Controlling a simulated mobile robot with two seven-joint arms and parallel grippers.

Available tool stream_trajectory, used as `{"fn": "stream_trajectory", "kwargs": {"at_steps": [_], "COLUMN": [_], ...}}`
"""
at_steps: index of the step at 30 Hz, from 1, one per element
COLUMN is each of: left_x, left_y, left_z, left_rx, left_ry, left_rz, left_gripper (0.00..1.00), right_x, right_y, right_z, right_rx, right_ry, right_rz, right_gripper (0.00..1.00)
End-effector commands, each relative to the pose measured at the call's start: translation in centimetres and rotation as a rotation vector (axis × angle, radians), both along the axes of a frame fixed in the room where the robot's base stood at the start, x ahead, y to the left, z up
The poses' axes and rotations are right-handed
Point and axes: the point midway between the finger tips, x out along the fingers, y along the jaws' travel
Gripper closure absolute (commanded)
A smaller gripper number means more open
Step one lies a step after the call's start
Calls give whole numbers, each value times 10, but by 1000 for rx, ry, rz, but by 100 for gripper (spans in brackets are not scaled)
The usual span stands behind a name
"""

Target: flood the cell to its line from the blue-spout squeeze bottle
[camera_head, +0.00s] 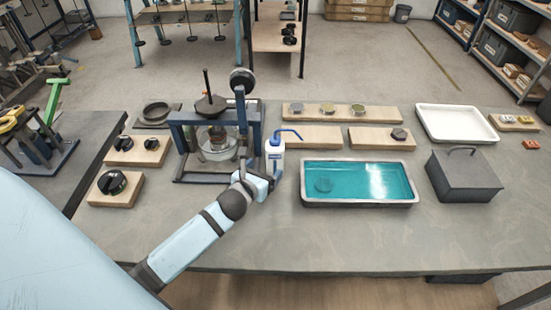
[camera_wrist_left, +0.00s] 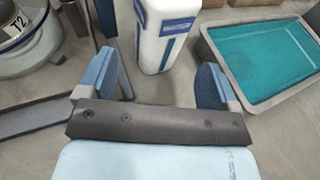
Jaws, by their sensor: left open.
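A white squeeze bottle with a blue spout (camera_head: 275,156) stands upright on the bench. It also shows in the left wrist view (camera_wrist_left: 165,38), just beyond my fingers. My left gripper (camera_head: 262,177) is open and empty, and it also shows in the left wrist view (camera_wrist_left: 158,82) with its blue fingertips apart. The bottle stands ahead of the gap between them. A clear round cell (camera_head: 217,146) sits inside a dark blue lever frame left of the bottle. In the left wrist view a round part marked "T2" (camera_wrist_left: 18,28) shows at the upper left. The fill line cannot be made out.
A tray of teal liquid (camera_head: 312,196) lies right of the bottle. A dark lidded box (camera_head: 465,175) and a white tray (camera_head: 457,112) are further right. Wooden boards with small parts (camera_head: 340,112) lie behind. Black knobs on wooden blocks (camera_head: 115,188) stand at left. The front bench is clear.

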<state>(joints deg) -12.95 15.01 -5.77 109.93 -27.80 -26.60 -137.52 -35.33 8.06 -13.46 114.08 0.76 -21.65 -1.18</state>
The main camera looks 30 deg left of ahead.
Motion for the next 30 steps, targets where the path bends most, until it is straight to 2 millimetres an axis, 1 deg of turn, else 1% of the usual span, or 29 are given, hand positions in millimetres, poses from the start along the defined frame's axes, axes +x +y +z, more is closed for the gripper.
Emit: {"fn": "stream_trajectory", "kwargs": {"at_steps": [1,7,12,18,24,30], "left_x": [7,30,49,67,76,78], "left_y": [1,4,6,8,10,10], "left_z": [-4,-11,-13,-18,-21,-21], "left_rx": [-2,-2,1,-1,-2,-2], "left_ry": [-2,-2,0,0,1,1], "left_rz": [1,1,0,-1,1,1], "left_gripper": [15,15,15,15,15,15], "right_x": [0,0,1,2,3,2], "right_y": [0,0,0,0,0,0], "right_z": [-7,-20,-17,-14,-14,-15], "right_rx": [0,-1,-1,2,2,2], "right_ry": [1,1,0,-8,-10,-7], "right_rz": [0,-1,-1,-1,-1,-2], "right_gripper": [100,100,100,100,100,100]}}
